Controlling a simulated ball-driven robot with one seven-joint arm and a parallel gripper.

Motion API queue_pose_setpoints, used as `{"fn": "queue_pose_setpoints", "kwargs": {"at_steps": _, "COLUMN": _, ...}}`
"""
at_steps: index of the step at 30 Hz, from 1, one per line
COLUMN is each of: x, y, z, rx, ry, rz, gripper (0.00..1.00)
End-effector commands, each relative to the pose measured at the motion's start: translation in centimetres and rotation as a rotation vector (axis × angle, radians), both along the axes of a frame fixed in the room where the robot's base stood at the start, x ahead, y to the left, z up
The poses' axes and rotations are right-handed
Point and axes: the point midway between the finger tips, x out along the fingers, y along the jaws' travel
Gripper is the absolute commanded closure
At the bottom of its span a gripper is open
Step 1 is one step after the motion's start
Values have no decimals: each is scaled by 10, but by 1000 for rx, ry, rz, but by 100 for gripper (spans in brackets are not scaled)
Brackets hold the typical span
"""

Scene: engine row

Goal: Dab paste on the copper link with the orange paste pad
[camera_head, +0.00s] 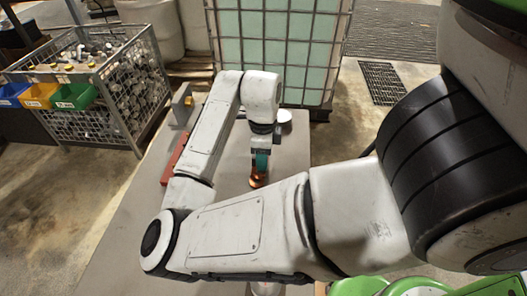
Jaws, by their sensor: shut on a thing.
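My gripper (262,143) is small in the head view, above the grey table, pointing down. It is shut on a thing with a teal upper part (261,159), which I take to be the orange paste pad. Directly below the teal part is a copper-orange shape (258,178), close to the table top. I cannot tell whether this shape is the pad's lower end, the copper link, or both touching. The contact there is too small to make out.
The grey table (117,237) has bare room at the left front. A red bar (172,158) and a grey bracket (182,105) lie along its left edge. A white round thing (284,116) is behind my gripper. A wire crate of metal parts (107,98) stands at left.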

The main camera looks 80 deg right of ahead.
Motion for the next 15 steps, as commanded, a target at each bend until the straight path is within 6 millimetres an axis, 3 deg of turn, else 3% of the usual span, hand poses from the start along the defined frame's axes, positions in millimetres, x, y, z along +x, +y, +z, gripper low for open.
{"fn": "queue_pose_setpoints", "kwargs": {"at_steps": 8, "x": -1, "y": 11, "z": 1, "rx": 0, "ry": 0, "rz": -1, "gripper": 84}}
{"fn": "queue_pose_setpoints", "kwargs": {"at_steps": 15, "x": -1, "y": 0, "z": 1, "rx": 0, "ry": 0, "rz": -2, "gripper": 84}}
